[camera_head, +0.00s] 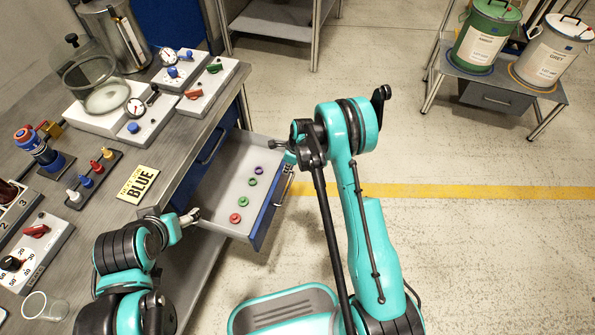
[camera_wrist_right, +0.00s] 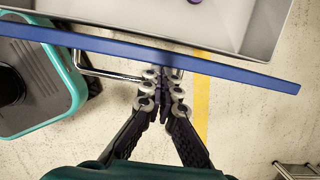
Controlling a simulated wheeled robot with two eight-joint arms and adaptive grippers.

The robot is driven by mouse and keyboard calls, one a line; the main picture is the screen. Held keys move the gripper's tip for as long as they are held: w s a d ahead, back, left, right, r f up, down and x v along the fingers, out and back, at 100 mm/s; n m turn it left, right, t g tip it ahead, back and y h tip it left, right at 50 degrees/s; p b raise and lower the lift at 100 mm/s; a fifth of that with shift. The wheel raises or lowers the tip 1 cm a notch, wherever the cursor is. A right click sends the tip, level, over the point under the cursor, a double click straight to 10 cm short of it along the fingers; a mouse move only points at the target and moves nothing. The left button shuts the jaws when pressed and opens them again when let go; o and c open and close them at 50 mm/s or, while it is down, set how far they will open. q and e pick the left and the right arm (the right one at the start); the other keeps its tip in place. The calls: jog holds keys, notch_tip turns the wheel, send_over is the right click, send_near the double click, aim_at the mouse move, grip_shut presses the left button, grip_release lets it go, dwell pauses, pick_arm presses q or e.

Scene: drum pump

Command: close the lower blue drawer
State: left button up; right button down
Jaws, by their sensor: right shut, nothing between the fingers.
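The lower blue drawer (camera_head: 217,185) is pulled out from the workbench, with a grey inside and a blue front (camera_head: 270,212). Its metal handle (camera_head: 284,188) is on the outer side of the front and also shows in the wrist view (camera_wrist_right: 108,73). My right gripper (camera_head: 289,154) is at the far end of the drawer front. In the wrist view its fingers (camera_wrist_right: 164,82) are shut and empty, close against the blue front beside the handle; contact is unclear. My left gripper (camera_head: 192,216) is by the drawer's near side; its finger opening is too small to tell.
Several coloured rings (camera_head: 252,182) lie in the drawer. Another blue drawer front (camera_head: 207,150) is closed above it. The workbench (camera_head: 175,150) carries gauges, valves and a yellow BLUE card (camera_head: 138,185).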

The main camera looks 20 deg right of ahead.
jog(key=w+a, duration=1)
jog(key=a, duration=0.5)
jog(key=shift+w+a, duration=0.15)
